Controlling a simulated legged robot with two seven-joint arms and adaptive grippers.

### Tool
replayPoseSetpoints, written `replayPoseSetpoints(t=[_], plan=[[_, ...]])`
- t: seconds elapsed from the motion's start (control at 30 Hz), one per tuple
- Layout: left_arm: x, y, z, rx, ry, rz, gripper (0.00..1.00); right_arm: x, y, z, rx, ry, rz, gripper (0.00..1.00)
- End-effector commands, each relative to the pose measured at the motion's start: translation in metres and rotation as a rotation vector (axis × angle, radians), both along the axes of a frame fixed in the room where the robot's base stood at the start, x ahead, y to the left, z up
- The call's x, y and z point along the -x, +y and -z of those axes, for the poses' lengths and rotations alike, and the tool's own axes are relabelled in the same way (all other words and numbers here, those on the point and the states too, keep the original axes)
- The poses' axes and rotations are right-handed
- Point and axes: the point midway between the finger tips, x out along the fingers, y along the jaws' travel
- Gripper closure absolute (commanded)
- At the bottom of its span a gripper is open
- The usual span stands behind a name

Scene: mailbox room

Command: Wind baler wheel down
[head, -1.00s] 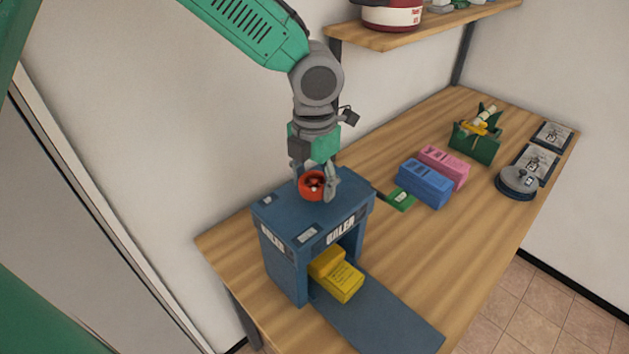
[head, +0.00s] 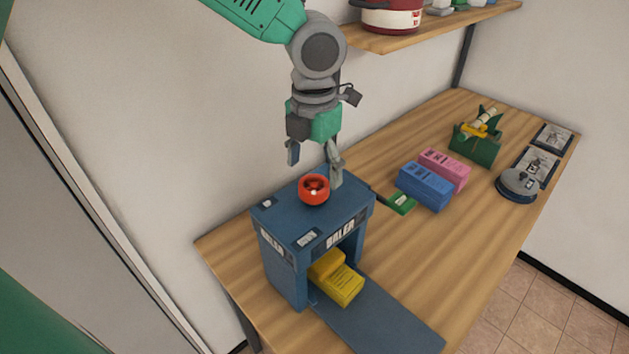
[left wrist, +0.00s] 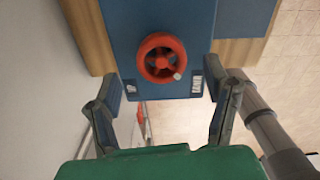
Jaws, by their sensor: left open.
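The blue baler (head: 279,235) stands on the near end of the wooden table. Its red wheel (head: 314,190) sits on top, and it also shows in the left wrist view (left wrist: 161,58) with a pale knob at its lower right. Yellow bundles (head: 336,277) lie in the baler's opening. My left gripper (head: 315,172) is open and empty above the wheel, fingers pointing down. In the left wrist view its fingers (left wrist: 165,88) are spread wide to either side of the wheel, not touching it. My right gripper is not in view.
A blue block (head: 425,187), a pink block (head: 445,170) and a small green item (head: 398,201) lie right of the baler. A green holder (head: 476,143) and a round device (head: 517,185) stand farther back. A shelf (head: 430,28) hangs above the table.

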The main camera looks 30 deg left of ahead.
Motion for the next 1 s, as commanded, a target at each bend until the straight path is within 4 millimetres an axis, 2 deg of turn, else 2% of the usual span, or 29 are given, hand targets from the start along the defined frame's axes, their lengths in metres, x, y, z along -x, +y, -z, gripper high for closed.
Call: replayPoseSetpoints(t=[0.03, 0.2, 0.4, 1.0], plan=[[-0.001, 0.000, -0.013, 0.002, -0.005, -0.002, 0.30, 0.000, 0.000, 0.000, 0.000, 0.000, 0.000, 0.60], [-0.001, 0.000, -0.046, 0.001, -0.002, 0.000, 0.30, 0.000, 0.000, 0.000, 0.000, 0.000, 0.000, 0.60], [-0.002, 0.001, -0.069, 0.001, 0.002, 0.001, 0.30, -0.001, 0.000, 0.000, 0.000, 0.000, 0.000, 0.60], [-0.002, 0.001, -0.073, 0.000, 0.003, 0.001, 0.30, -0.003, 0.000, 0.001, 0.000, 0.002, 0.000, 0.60]])
